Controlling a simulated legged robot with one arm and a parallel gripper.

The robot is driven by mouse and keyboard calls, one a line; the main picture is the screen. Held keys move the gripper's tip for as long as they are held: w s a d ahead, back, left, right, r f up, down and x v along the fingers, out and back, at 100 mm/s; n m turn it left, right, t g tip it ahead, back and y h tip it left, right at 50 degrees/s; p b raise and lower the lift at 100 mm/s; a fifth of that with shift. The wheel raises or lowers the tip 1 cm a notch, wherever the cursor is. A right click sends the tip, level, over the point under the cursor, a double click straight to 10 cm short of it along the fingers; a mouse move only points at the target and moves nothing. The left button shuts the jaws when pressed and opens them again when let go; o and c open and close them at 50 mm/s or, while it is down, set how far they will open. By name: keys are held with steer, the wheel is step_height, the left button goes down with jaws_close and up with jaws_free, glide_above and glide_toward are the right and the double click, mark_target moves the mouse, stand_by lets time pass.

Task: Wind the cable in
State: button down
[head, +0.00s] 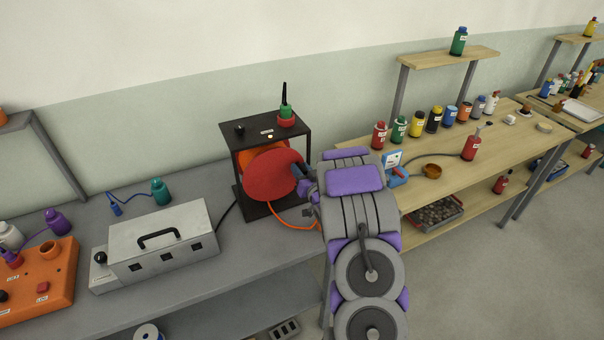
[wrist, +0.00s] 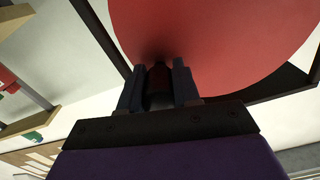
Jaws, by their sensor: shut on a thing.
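The cable reel has a large red disc (head: 268,176) on its near side, set in a black frame (head: 307,133) on the grey bench. Some orange cable (head: 262,150) shows behind the disc, and a loose orange length (head: 288,222) runs out low at the right. My gripper (head: 304,172) is at the disc's right edge. In the wrist view my gripper (wrist: 160,78) is shut on a small dark handle (wrist: 157,78) in front of the red disc (wrist: 215,45). The handle is in shadow, and its join with the disc is hard to make out. My arm hides the bench beyond.
A grey box with a handle (head: 160,240) and an orange box (head: 40,283) stand left on the grey bench (head: 85,215). A green-and-red item (head: 286,115) sits on the frame's top. A wooden bench (head: 435,170) with several bottles is at the right.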

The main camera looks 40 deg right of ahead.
steer(key=shift+w+a+r+n, duration=0.1)
steer(key=shift+a+r+n, duration=0.1)
steer(key=shift+r+n, duration=0.3)
steer(key=shift+a+r+n, duration=0.15)
steer(key=shift+r+n, duration=0.15)
steer(key=shift+n, duration=0.3)
steer(key=c, duration=0.8)
jaws_free()
steer(key=p+v, duration=1.1)
steer(key=v, duration=0.6)
steer(key=shift+a, duration=0.1)
